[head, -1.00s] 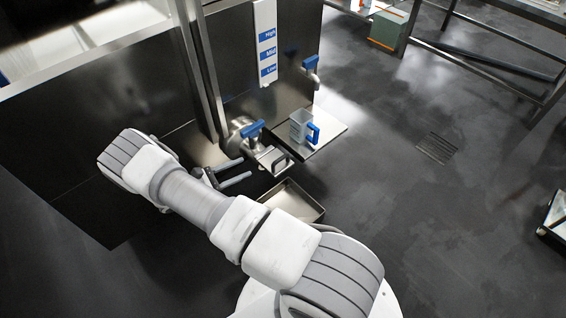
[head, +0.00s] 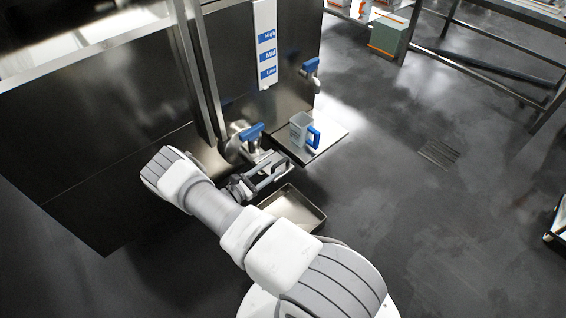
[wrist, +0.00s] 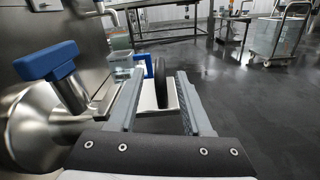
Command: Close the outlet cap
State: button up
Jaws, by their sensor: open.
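The outlet (head: 235,150) is a metal pipe fitting low on the steel vat, with a blue valve handle (head: 251,131) on top. In the wrist view the fitting (wrist: 35,130) and its blue handle (wrist: 48,62) are large at the left. A dark round disc, seen nearly edge-on, looks like the outlet cap (wrist: 163,85); it stands out from the outlet, swung open. My gripper (wrist: 160,74) is open, with the disc between its fingers, apparently untouched. In the head view my gripper (head: 268,172) is beside the outlet and hides part of the cap area.
A shallow metal tray (head: 310,215) lies below the outlet. A clear jug with a blue handle (head: 300,130) stands on a metal shelf (head: 328,143) to the right, under a second blue-handled tap (head: 311,67). Open floor lies to the right.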

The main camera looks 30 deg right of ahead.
aim_at(286, 158)
jog(key=d, duration=0.4)
jog(key=d+b, duration=0.1)
jog(key=d, duration=0.1)
jog(key=shift+w+d, duration=0.2)
jog(key=shift+w, duration=0.2)
jog(key=shift+c, duration=0.2)
grip_shut()
dwell(0.8)
